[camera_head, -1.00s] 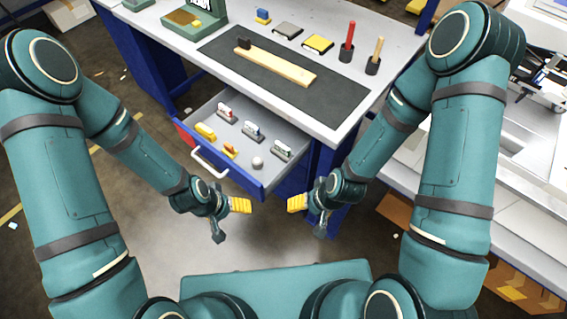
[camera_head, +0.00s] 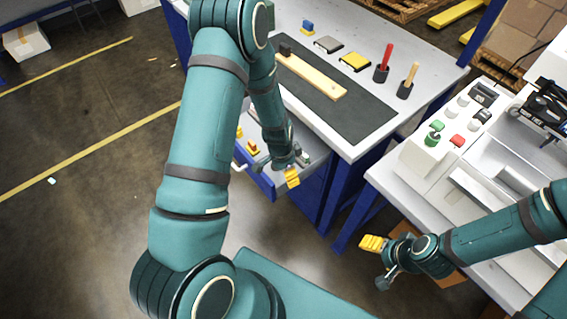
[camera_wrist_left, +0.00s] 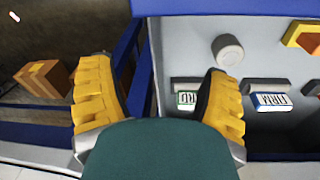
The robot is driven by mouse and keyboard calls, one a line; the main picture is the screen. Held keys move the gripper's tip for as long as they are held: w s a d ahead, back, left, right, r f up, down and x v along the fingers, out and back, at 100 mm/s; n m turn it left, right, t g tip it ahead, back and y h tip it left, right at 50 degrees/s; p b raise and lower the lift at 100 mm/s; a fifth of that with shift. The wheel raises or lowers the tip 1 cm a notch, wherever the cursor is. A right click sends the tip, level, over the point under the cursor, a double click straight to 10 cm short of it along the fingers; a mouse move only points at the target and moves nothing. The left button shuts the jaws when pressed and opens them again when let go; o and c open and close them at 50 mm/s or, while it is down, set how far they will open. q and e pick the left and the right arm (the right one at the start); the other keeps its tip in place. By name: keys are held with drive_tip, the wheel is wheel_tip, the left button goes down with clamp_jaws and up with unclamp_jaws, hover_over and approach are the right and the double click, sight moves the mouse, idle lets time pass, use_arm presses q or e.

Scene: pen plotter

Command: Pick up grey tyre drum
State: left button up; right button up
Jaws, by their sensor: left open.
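A small grey round drum (camera_wrist_left: 228,50) stands in the open drawer in the left wrist view, ahead of my right-hand fingertip. My left gripper (camera_wrist_left: 160,95) is open and empty, with its yellow fingers wide apart over the drawer's edge. The drum is apart from the fingers. In the head view my left gripper (camera_head: 290,177) is at the right end of the drawer, and my arm hides much of the drawer; I cannot make out the drum there. My right gripper (camera_head: 373,243) is by the right-hand machine, away from the drawer; its jaw opening is unclear.
The drawer (camera_head: 259,184) has blue walls and holds stamps, such as a green-labelled one (camera_wrist_left: 187,98) and a blue-labelled one (camera_wrist_left: 270,100). Above is the workbench (camera_head: 352,152) with a dark mat (camera_head: 350,112). A white machine (camera_head: 425,160) stands to the right.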

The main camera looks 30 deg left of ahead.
use_arm(q)
drive_tip(key=w+a+r+m+y, duration=0.1)
drive_tip(key=w+a+r+m, duration=0.4)
drive_tip(key=w+a, duration=0.15)
drive_tip(key=shift+g, duration=0.3)
drive_tip(key=f, duration=0.4)
drive_tip(key=f+b, duration=0.1)
drive_tip(key=f, duration=0.4)
drive_tip(key=f+b, duration=0.1)
drive_tip(key=f, duration=0.3)
drive_tip(key=shift+s+a+f, duration=0.15)
drive_tip(key=shift+a+f, duration=0.2)
use_arm(e)
drive_tip(key=shift+w+d+f, duration=0.1)
drive_tip(key=shift+d+f, duration=0.5)
drive_tip(key=shift+f, duration=0.3)
use_arm(q)
drive_tip(key=c, duration=1.2)
